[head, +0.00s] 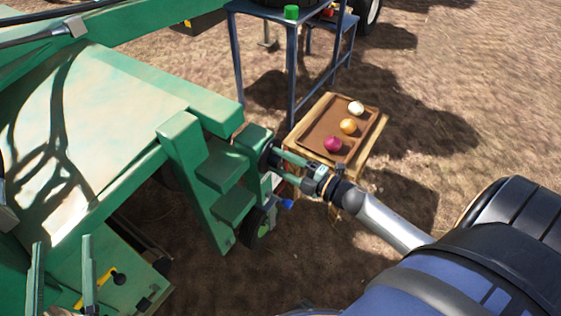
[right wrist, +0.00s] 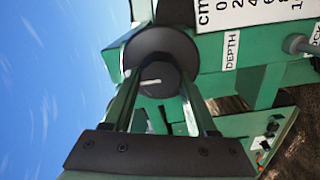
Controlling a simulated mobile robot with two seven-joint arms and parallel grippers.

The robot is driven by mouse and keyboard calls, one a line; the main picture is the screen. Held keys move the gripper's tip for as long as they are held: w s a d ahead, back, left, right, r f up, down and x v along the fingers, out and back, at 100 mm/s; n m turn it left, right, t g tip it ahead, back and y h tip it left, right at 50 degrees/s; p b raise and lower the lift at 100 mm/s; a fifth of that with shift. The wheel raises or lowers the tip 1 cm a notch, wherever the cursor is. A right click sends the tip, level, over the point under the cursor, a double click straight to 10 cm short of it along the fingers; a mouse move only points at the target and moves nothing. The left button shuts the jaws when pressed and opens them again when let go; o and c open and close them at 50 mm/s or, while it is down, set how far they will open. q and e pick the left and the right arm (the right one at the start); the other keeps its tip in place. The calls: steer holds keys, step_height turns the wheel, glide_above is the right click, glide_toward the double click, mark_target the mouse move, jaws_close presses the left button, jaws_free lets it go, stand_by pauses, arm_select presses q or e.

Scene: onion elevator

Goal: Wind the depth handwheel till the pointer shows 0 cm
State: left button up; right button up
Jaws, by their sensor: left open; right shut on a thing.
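The depth handwheel (right wrist: 160,48) is a dark disc with a round hub (right wrist: 158,80) bearing a white mark, seen in the right wrist view. In the head view the handwheel (head: 268,153) is a small dark edge on the green machine's side. My right gripper (right wrist: 158,88) is shut on the handwheel's hub, one finger on each side; it also shows in the head view (head: 283,166). The white scale plate (right wrist: 245,12), marked cm, is cut off at the top; a DEPTH label (right wrist: 232,52) is beside it. I cannot make out the pointer. My left gripper (head: 63,262) is open and empty at the lower left.
A green machine (head: 130,85) fills the left side. A wooden stand with a brown tray (head: 325,133) holding three onions is just beyond my right gripper. A blue frame (head: 291,75) stands behind. A grey knob (right wrist: 297,44) sits by a second label.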

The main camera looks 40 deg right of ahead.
arm_select(q)
steer(key=shift+r, duration=0.1)
steer(key=shift+w, duration=0.1)
arm_select(e)
steer(key=o, duration=1.4)
steer(key=shift+c, duration=0.2)
steer(key=shift+s, duration=0.1)
steer(key=shift+s+d, duration=0.15)
steer(key=shift+s, duration=0.15)
arm_select(q)
step_height(320, 180, down, 10)
steer(key=n+g+y+p, duration=0.1)
steer(key=n+g+y, duration=0.1)
steer(key=g, duration=0.1)
steer(key=shift+a+g+p, duration=0.25)
steer(key=shift+g+p, duration=0.1)
steer(key=shift+g, duration=0.05)
arm_select(e)
steer(key=v, duration=1.1)
steer(key=shift+s+d, duration=0.15)
steer(key=shift+s, duration=0.15)
